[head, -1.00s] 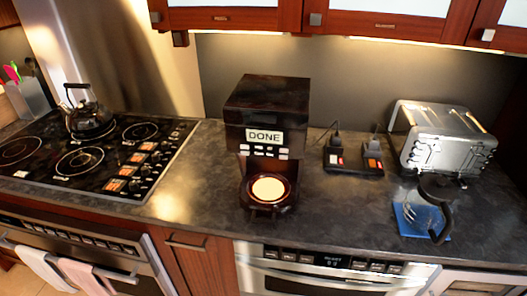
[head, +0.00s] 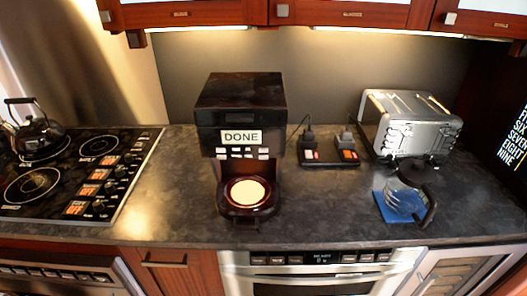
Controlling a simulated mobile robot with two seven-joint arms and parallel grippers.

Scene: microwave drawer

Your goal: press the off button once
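A dark coffee maker (head: 240,100) stands upright on the counter, left of the middle. Its display (head: 241,136) reads DONE, above rows of small pale buttons (head: 243,153); I cannot read their labels. A pale disc (head: 247,193) sits on its base. A steel built-in appliance (head: 275,272) under the counter has a dark panel (head: 320,259) with a small display and several buttons, also too small to read. I cannot tell which button is the off button. Neither of my grippers is in view.
A glass carafe (head: 415,180) stands on a blue mat (head: 404,206). A toaster (head: 405,125) and a power strip (head: 322,158) with plugs are behind. A kettle (head: 39,136) sits on the stove (head: 80,170) at left. Counter (head: 320,205) between coffee maker and mat is clear.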

